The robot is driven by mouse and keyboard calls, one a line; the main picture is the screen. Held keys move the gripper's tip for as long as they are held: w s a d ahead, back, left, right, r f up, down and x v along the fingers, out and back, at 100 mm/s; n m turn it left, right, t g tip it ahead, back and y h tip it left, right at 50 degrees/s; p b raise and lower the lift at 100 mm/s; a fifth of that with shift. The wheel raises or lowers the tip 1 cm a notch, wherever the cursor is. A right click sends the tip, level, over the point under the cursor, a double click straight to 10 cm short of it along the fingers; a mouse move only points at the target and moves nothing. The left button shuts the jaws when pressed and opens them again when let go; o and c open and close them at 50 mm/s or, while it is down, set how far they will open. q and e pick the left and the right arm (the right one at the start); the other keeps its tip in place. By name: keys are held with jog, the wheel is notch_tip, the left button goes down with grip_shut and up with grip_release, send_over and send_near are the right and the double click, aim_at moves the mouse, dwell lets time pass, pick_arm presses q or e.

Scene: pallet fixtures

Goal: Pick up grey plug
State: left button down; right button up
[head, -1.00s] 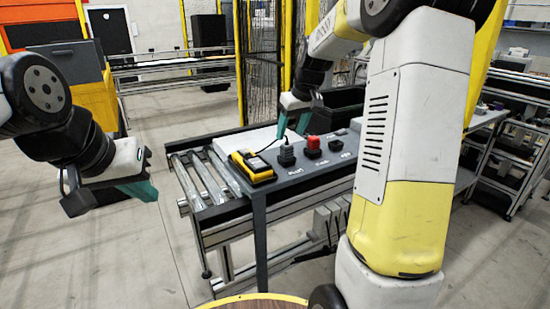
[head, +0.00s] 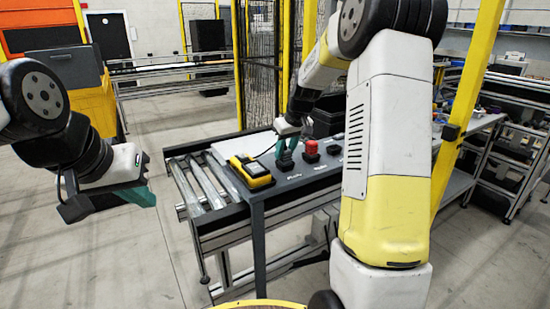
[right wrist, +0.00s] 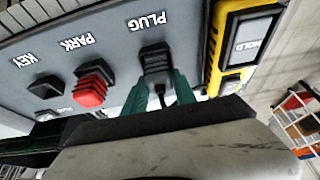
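The grey plug (head: 285,164) is a dark block on the grey panel (head: 308,180), between the yellow device and the red button. In the right wrist view the plug (right wrist: 155,60) sits beside the "PLUG" label, with a dark cable behind it. My right gripper (head: 286,147) is down at the plug from above. Its two teal fingers (right wrist: 158,85) are apart, one on each side of the plug's near end; whether they touch it is unclear. My left gripper (head: 140,196) hangs left of the conveyor, away from the panel; its finger gap is not clear.
A yellow handheld device (head: 250,170) lies close left of the plug. A red button (head: 311,147) stands close right of it, near the "PARK" label. A dark key block (right wrist: 45,87) is further along. Conveyor rollers (head: 200,182) lie left of the panel.

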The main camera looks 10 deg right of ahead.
grip_shut()
jog(key=shift+r, duration=0.15)
